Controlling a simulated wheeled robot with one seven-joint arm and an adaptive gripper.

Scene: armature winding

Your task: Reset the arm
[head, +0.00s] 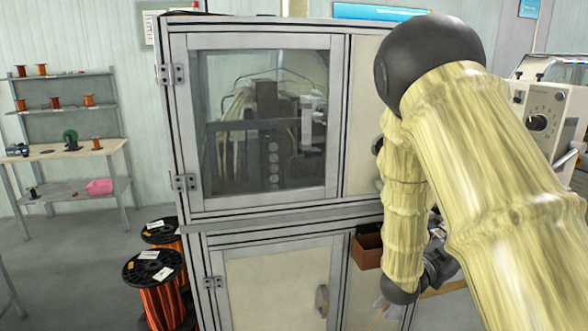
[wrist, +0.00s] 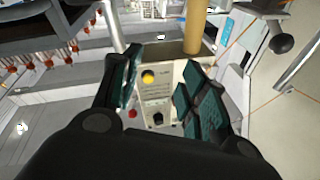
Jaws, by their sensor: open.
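My gripper (wrist: 158,82) is open in the wrist view, with one dark finger on the left and one on the right and nothing held between them. Beyond the gap is a pale control panel (wrist: 152,98) with a yellow button (wrist: 148,77), a red button (wrist: 132,113) and a black knob (wrist: 157,118). The panel looks apart from the fingers, though its distance is hard to judge. In the head view my arm is bent at a dark joint high on the right and hangs down in front of the cabinet. The gripper cannot be made out clearly there.
A grey cabinet (head: 342,120) with a glass window stands straight ahead. Wire spools (head: 160,290) stand on the floor to its left. Shelves (head: 72,145) with small spools are at the far left. A brown bin (head: 367,252) sits beside my arm. A machine (head: 540,115) stands at right.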

